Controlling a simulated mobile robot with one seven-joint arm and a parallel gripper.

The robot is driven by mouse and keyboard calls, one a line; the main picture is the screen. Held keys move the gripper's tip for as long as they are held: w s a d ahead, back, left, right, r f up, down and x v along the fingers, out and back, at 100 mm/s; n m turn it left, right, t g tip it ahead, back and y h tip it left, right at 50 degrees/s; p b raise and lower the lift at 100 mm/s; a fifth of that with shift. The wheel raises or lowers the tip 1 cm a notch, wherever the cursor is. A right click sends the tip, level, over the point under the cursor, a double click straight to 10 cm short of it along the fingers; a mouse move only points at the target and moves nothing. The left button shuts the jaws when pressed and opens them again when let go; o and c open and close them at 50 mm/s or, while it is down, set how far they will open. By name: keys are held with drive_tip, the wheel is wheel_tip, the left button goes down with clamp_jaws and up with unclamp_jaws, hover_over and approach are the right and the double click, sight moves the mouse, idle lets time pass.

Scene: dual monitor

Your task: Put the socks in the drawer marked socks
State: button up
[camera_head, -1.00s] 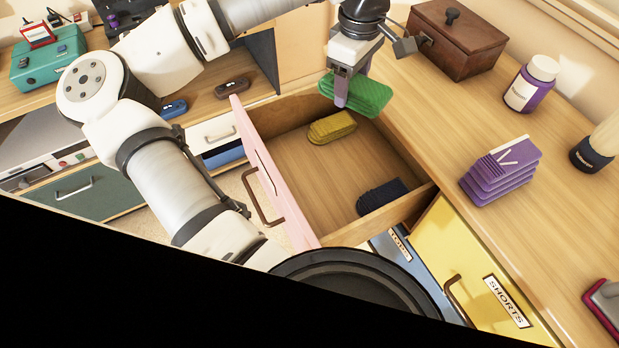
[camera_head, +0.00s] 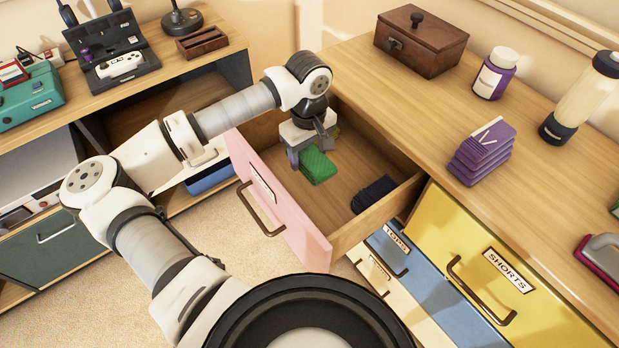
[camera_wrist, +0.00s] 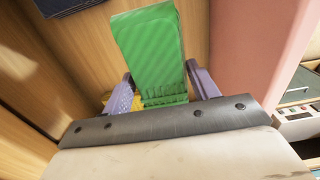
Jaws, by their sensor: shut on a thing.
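The green folded socks (camera_head: 319,166) are between the fingers of my gripper (camera_head: 306,152), which is shut on them. In the wrist view the green socks (camera_wrist: 150,45) stick out past the purple fingers. They are low inside the open pink-fronted drawer (camera_head: 292,222); I cannot tell whether they touch its floor. Its front label is too slanted to read. Dark blue folded socks (camera_head: 373,194) lie in the drawer's near right corner. A yellow folded piece (camera_wrist: 137,104) shows slightly under my gripper, mostly hidden.
Blue (camera_head: 400,262) and yellow (camera_head: 500,270) drawers, the yellow marked SHORTS, are right of the pink one. The wooden top holds a brown box (camera_head: 420,42), a purple bottle (camera_head: 494,74), a purple stack (camera_head: 482,152) and a blender-like jar (camera_head: 583,95). Carpet is clear at left.

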sight(309, 189)
wheel_tip(309, 189, down, 10)
drive_tip(key=shift+f+p, duration=0.25)
drive_tip(key=shift+p, duration=0.3)
drive_tip(key=shift+f, duration=0.25)
drive_tip(key=shift+f+b, duration=0.25)
drive_tip(key=shift+b, duration=0.1)
drive_tip(key=o, duration=0.9)
drive_tip(key=shift+r, duration=0.1)
drive_tip(key=shift+o, duration=0.3)
drive_tip(key=shift+r, duration=0.1)
